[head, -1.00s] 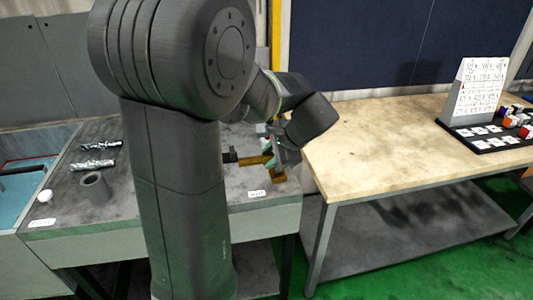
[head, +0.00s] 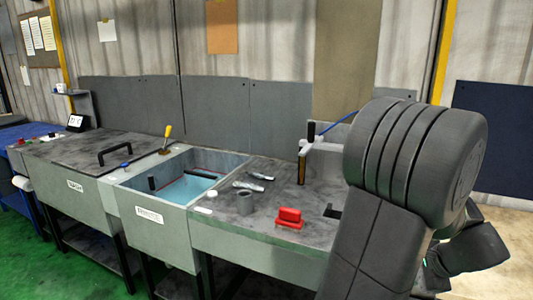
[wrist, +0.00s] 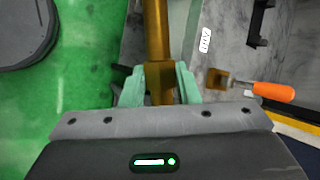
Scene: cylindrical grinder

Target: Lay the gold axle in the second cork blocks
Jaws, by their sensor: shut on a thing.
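The gold axle (wrist: 157,35) runs up and out of the top of the wrist view. My gripper (wrist: 159,88) is shut on it, with a pale green finger on each side of a thicker gold part. In the head view the gripper and axle are hidden behind my arm or out of the picture. No block is clearly recognisable as cork. A dark notched piece (wrist: 258,24) stands on the grey bench in the wrist view. A dark piece (head: 333,212) also shows on the bench in the head view, partly hidden by my arm.
A tool with an orange handle (wrist: 273,91) is right of my gripper. Green floor is clear at left.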

